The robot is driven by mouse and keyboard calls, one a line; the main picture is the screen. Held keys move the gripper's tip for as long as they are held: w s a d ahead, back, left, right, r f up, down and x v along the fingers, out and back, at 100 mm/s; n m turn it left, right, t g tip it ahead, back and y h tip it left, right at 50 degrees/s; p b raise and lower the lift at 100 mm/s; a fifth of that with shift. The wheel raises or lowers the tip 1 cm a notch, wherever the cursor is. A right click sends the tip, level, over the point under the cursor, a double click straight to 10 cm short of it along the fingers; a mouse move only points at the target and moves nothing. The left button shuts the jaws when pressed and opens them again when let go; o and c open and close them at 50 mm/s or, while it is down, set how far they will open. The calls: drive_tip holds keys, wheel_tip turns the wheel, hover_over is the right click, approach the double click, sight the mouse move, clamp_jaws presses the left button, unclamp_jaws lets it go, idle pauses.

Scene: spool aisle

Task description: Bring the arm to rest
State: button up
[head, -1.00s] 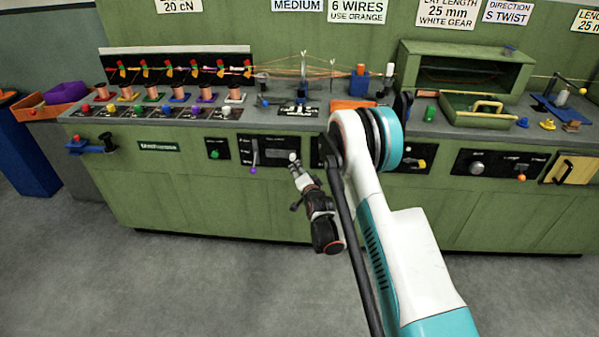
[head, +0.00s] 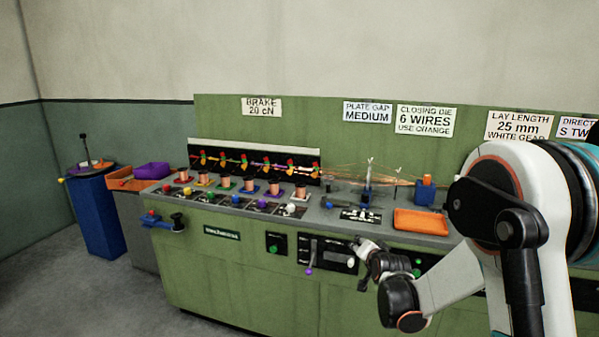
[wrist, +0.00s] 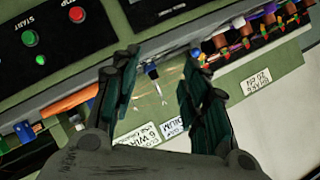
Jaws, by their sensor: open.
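My arm comes in from the right of the head view. My gripper (head: 362,245) shows small there, in front of the green machine's (head: 250,285) front panel, and its fingers are hard to make out. In the wrist view my gripper (wrist: 158,85) shows two dark ribbed fingers standing apart with nothing between them. Beyond them are the machine's top and sign cards, tilted in the picture. I cannot tell the exact gap between the fingers and the panel.
A lever with a purple knob (head: 309,270) is left of my gripper. A green button (wrist: 29,39) and red button (wrist: 76,14) show close by. An orange tray (head: 421,222) and several copper spools are on the machine. A blue stand (head: 95,217) is far left. Floor shows at lower left.

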drive_tip(key=s+r+n+g, duration=0.2)
drive_tip(key=s+r, duration=0.4)
drive_tip(key=s, duration=0.4)
drive_tip(key=s+r+n+g, duration=0.1)
drive_tip(key=s+r+n, duration=0.1)
drive_tip(key=s+r, duration=0.65)
drive_tip(key=s+f+n+g, duration=0.1)
drive_tip(key=s+f+n, duration=0.1)
drive_tip(key=s, duration=1)
drive_tip(key=s+f+n+g, duration=0.2)
drive_tip(key=s, duration=1.1)
drive_tip(key=shift+f, duration=0.35)
